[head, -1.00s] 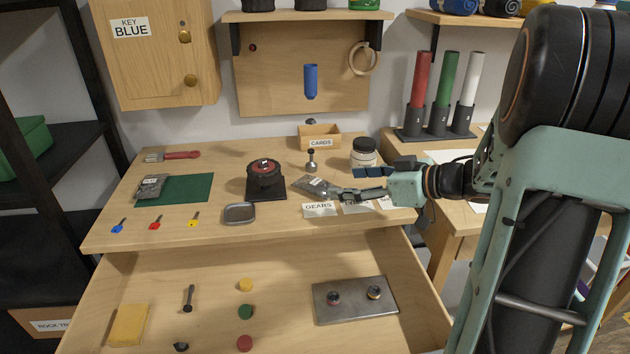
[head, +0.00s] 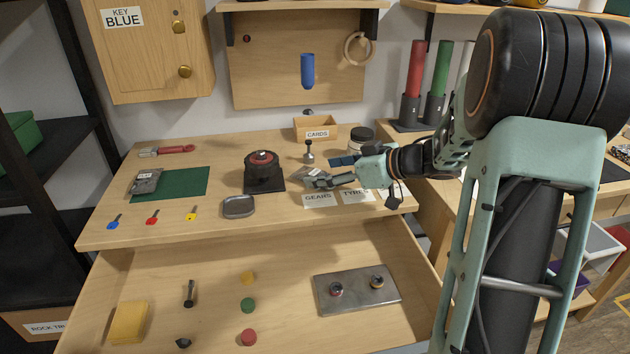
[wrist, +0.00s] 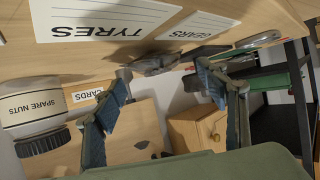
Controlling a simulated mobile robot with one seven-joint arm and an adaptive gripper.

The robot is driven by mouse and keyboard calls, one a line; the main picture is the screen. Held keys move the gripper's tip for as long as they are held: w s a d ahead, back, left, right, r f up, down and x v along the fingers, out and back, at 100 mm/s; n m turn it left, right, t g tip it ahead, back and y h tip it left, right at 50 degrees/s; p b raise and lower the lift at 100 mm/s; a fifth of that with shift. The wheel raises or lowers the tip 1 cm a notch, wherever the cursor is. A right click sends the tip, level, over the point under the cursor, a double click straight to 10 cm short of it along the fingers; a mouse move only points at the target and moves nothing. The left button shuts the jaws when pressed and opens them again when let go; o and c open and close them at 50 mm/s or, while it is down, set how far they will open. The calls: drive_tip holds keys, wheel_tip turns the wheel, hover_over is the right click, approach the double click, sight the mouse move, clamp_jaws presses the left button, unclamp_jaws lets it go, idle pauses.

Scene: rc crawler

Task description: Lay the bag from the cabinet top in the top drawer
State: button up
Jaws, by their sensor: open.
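The small grey bag with a pale label (head: 306,174) lies on the cabinet top (head: 225,225), behind the GEARS card. My gripper (head: 322,180) is low over the top, reaching in from the right, with its fingertips at the bag's right side. In the wrist view my gripper (wrist: 162,72) is open, its two blue-padded fingers wide apart. The bag (wrist: 155,63) shows between and just beyond the fingertips, and I see no grip on it. The fingers partly cover the bag in the head view. The top drawer (head: 225,280) is pulled open below.
The drawer holds a yellow sponge (head: 129,322), a bolt, coloured discs and a metal plate (head: 357,289); its middle has bare floor. Near the bag stand a round black stand (head: 264,173), a grey tray (head: 239,207), the CARDS box (head: 316,129) and a jar (head: 361,140).

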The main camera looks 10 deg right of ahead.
sight(313, 172)
drive_tip(key=b+x, duration=0.1)
drive_tip(key=x, duration=0.2)
drive_tip(key=shift+w+a+f, duration=0.2)
drive_tip(key=shift+w, duration=0.05)
drive_tip(key=shift+r, duration=0.1)
drive_tip(key=c, duration=1.3)
drive_tip(key=shift+r, duration=0.15)
